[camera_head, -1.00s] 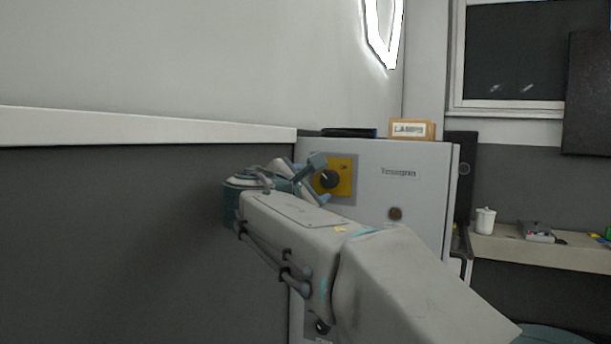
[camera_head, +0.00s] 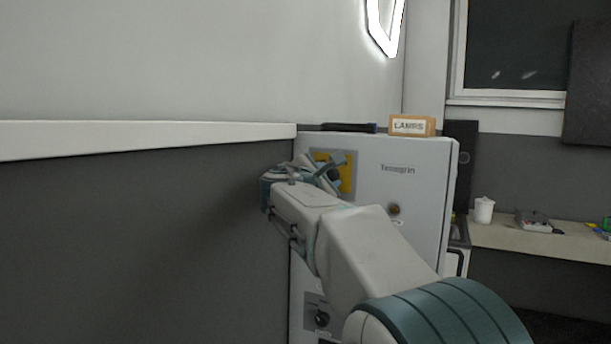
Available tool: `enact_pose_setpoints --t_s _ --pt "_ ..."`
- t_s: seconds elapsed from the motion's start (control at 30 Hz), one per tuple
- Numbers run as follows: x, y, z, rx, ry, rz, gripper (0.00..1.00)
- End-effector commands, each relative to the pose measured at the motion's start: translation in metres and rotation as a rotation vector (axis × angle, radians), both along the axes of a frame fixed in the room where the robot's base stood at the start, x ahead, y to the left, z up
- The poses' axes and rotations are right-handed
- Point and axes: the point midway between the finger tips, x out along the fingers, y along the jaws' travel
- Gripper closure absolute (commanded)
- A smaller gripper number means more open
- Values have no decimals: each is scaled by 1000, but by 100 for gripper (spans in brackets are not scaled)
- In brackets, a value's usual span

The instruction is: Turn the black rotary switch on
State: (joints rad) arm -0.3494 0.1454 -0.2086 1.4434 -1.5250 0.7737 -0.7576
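The black rotary switch (camera_head: 334,173) sits on a yellow plate (camera_head: 347,178) at the upper left of the grey cabinet's front. My gripper covers most of it, so its angle cannot be read. My gripper (camera_head: 331,172) is in front of the yellow plate, coming from the left. Its two fingers look spread apart, one above and one below the switch. I cannot tell whether they touch it. A second black knob (camera_head: 321,318) shows on a grey plate low on the same cabinet.
The grey cabinet (camera_head: 425,185) carries a round brown button (camera_head: 393,209), with a box marked LAMPS (camera_head: 412,125) and a dark long object (camera_head: 348,128) on top. A wall (camera_head: 140,240) stands close on the left. A shelf (camera_head: 540,243) with a white cup (camera_head: 484,210) is at the right.

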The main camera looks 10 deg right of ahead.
Motion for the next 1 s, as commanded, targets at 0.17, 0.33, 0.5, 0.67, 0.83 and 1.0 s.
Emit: enact_pose_setpoints --t_s 0.17,0.33,0.5,0.67,0.83,1.0 --pt "0 1 2 -1 -3 4 85" --pt "0 2 1 12 -15 5 85" --pt "0 2 0 62 -53 6 85" --pt "0 2 -1 148 -118 7 85" --pt "-1 2 -1 269 -210 9 85" --pt "-1 2 0 401 -306 8 85"
